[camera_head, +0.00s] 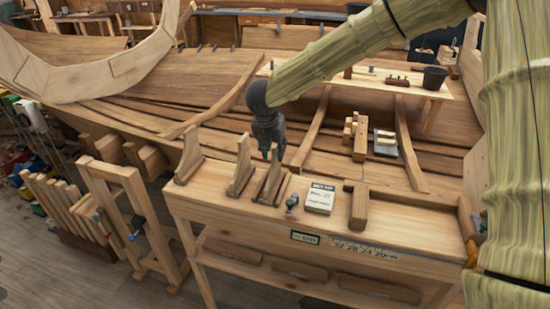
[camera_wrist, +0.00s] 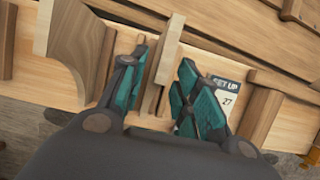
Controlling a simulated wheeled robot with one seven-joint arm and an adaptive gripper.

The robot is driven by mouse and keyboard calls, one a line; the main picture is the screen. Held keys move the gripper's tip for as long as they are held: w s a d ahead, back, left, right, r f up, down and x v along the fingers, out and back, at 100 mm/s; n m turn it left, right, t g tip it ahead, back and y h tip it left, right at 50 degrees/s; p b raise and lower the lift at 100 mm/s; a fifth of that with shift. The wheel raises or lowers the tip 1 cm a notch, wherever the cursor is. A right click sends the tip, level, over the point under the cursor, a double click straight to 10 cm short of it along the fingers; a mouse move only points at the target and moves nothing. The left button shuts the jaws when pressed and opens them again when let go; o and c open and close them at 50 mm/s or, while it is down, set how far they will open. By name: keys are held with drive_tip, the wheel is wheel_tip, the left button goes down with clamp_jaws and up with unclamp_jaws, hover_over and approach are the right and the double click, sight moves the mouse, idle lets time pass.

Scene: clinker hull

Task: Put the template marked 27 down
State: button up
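A wooden template (camera_head: 271,186) with an upright arm stands on the workbench, next to a white card (camera_head: 320,198) that reads "SET UP No. 27". My gripper (camera_head: 274,152) is directly above this template, pointing down. In the wrist view, the template's upright (camera_wrist: 166,58) lies between the teal fingers of my gripper (camera_wrist: 162,62). The fingers stand apart with some space beside the wood, so my gripper looks open around it. The card also shows in the wrist view (camera_wrist: 228,98), right of the fingers. No number is readable on the template itself.
Two similar templates stand to the left, a middle one (camera_head: 241,166) and a far-left one (camera_head: 189,154). A wooden block (camera_head: 359,205) lies right of the card. The planked hull (camera_head: 190,80) rises behind the bench.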

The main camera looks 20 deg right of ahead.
drive_tip(key=b+v, duration=0.1)
drive_tip(key=v, duration=0.7)
drive_tip(key=shift+b, duration=0.4)
drive_tip(key=shift+w+f, duration=0.1)
idle(0.4)
